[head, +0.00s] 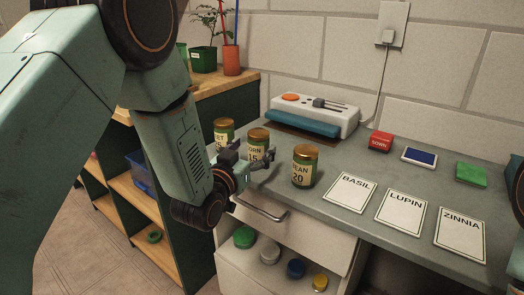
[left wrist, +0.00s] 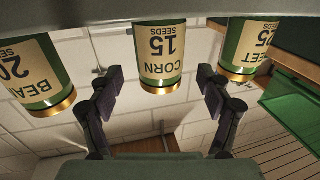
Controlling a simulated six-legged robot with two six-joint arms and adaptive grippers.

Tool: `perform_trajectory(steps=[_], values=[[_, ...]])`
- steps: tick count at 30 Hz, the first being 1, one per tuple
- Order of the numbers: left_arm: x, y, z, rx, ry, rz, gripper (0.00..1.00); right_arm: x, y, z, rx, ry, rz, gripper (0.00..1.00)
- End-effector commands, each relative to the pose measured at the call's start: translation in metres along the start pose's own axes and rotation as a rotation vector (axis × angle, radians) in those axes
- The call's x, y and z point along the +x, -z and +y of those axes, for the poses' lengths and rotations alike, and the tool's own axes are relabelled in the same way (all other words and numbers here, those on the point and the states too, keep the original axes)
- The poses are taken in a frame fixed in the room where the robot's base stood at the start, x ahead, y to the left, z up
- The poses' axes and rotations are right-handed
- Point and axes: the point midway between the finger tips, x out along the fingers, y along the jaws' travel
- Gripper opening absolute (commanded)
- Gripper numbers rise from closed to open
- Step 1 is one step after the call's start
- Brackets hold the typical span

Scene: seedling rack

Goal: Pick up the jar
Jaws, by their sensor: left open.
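Three green seed jars with gold lids and cream labels stand in a row on the grey counter: the beet jar (head: 223,131), the corn jar (head: 258,139) and the bean jar (head: 304,168). My left gripper (head: 251,160) is open in front of the corn jar, hiding its lower part. In the left wrist view the picture is upside down. There the corn jar (left wrist: 161,55) shows between the two spread fingers, apparently ahead of them, with the bean jar (left wrist: 36,75) at left and the beet jar (left wrist: 244,50) at right. My right gripper does not show.
Cards marked basil (head: 350,191), lupin (head: 400,213) and zinnia (head: 460,234) lie on the counter (head: 325,215). Behind are a white device (head: 315,112), a red box (head: 380,141), a blue tile (head: 419,157) and a green block (head: 470,174). Below is a drawer handle (head: 262,211).

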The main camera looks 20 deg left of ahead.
Motion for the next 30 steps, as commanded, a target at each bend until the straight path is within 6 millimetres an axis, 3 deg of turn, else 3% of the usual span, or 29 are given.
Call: perform_trajectory(steps=[6, 16, 30], values=[[0.033, -0.005, 0.003, 0.001, -0.003, 0.001, 0.78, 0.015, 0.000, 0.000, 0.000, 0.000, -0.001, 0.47], [0.042, -0.003, 0.007, 0.000, -0.004, -0.003, 0.78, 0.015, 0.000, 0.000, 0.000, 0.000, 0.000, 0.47], [0.041, -0.003, 0.007, 0.000, -0.003, -0.002, 0.39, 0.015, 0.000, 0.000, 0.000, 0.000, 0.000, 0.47]])
